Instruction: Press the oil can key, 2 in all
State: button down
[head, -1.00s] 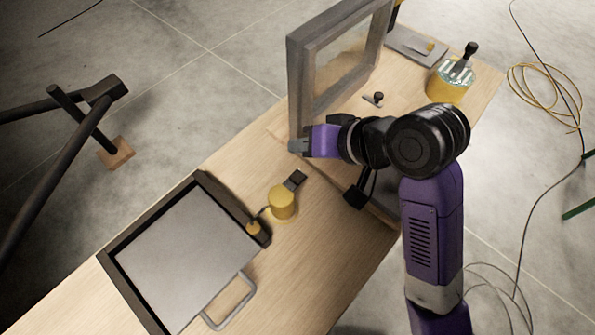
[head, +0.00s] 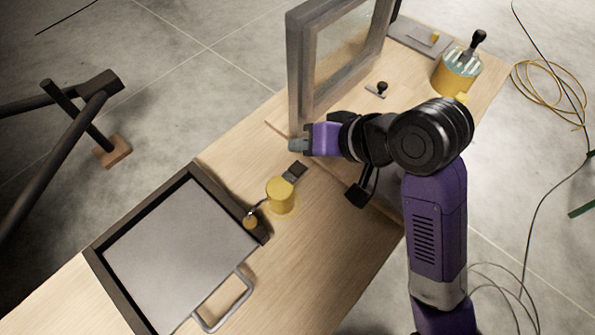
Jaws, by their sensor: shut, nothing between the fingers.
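The oil can (head: 280,196) is a small yellow cylinder standing upright on the wooden bench. A thin spout reaches from it down-left to the edge of a dark tray. Its dark flat key (head: 297,171) sticks out at the upper right of the can. My gripper (head: 297,146) is shut and empty. In the picture it is just above the key, with a small gap between them; its height over the bench is hard to tell. The fingertips are small and partly merge with the foot of the grey frame behind.
A grey upright frame (head: 300,75) stands right behind my gripper. The dark-rimmed tray (head: 105,272) with a handle lies at lower left. A yellow pot (head: 457,77) with a black-handled tool and a small black knob (head: 381,87) are at upper right. Bare bench (head: 310,255) lies in front of the can.

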aim_at(293, 166)
notch_tip(293, 166, down, 3)
jog(key=shift+r+b, duration=0.1)
jog(key=shift+b, duration=0.95)
jog(key=shift+f+b, duration=0.35)
jog(key=shift+f, duration=0.65)
jog(key=shift+f, duration=0.15)
jog(key=shift+f, duration=0.25)
jog(key=shift+s+f, duration=0.1)
jog(key=shift+f, duration=0.7)
dwell(1.3)
jog(key=shift+r, duration=0.1)
jog(key=shift+r+p, duration=1)
jog(key=shift+p, duration=0.05)
jog(key=shift+r, duration=0.15)
notch_tip(293, 166, up, 5)
jog(key=p, duration=0.5)
